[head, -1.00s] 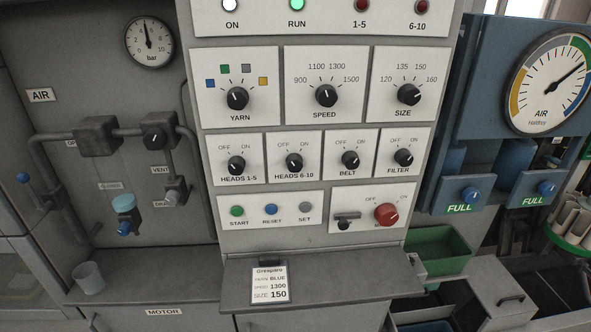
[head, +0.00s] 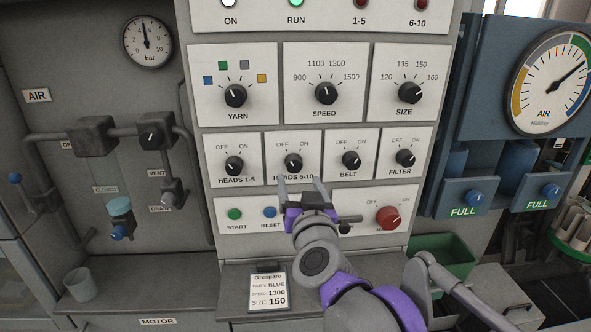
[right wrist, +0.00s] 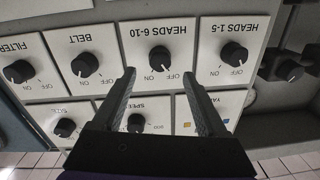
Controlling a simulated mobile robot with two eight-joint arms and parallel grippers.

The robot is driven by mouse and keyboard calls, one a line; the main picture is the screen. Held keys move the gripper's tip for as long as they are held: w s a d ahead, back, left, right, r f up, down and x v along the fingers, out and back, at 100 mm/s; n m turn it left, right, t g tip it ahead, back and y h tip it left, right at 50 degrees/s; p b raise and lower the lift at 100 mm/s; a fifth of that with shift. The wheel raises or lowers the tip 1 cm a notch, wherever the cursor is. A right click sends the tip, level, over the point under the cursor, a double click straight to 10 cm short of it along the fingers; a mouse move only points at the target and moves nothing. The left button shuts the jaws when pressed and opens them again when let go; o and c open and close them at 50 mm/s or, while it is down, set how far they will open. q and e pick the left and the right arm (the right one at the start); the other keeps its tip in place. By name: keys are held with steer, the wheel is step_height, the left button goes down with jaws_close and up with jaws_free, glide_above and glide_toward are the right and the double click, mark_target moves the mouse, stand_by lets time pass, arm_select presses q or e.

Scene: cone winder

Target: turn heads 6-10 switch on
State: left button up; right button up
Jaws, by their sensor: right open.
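The HEADS 6-10 switch (head: 293,163) is a black rotary knob on a white plate, with OFF and ON marked above it. It also shows in the right wrist view (right wrist: 160,58), upside down. I cannot read its pointer surely. My right gripper (head: 300,188) is open and empty in front of the panel, just below the knob in the head view. In the right wrist view its two fingertips (right wrist: 158,76) stand apart on either side of the knob's column and appear short of it. The 6-10 lamp (head: 422,4) is dark red. My left gripper is not in view.
The HEADS 1-5 knob (head: 234,165) and BELT knob (head: 351,160) flank the switch closely. Below are the START button (head: 235,214), RESET button (head: 270,212) and a red main knob (head: 388,217). A ledge with an order card (head: 269,290) juts out underneath.

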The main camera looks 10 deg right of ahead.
mark_target(295, 168)
steer(key=w, duration=0.6)
steer(key=shift+w+a+p, duration=0.15)
steer(key=shift+w+p, duration=0.1)
steer(key=shift+p, duration=0.05)
jaws_close()
